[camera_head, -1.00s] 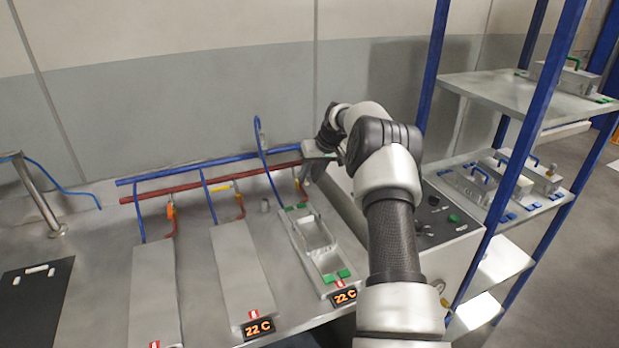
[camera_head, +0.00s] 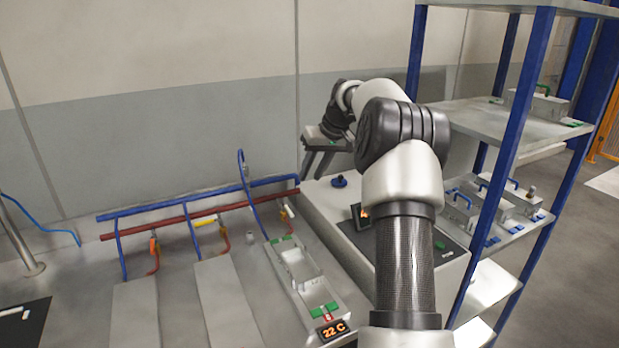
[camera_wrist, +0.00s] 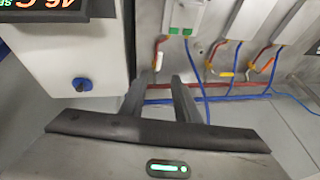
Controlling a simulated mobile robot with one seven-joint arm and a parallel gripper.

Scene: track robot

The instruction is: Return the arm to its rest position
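My arm reaches forward over the right part of the bench, bent at a dark joint. My gripper (camera_head: 316,166) hangs at its far end near the back wall, beside the grey control box and above bench level. In the wrist view my gripper (camera_wrist: 158,88) shows two dark fingers standing apart with nothing between them. It is open and touches nothing that I can see. My forearm hides part of the control box.
The control box (camera_head: 318,203) with a blue knob (camera_head: 339,181) stands below the gripper. A metal mould (camera_head: 301,268) sits on the right bench plate, beside blue (camera_head: 202,196) and red (camera_head: 193,217) pipes. A blue-posted shelf (camera_head: 513,117) holding moulds is close on the right.

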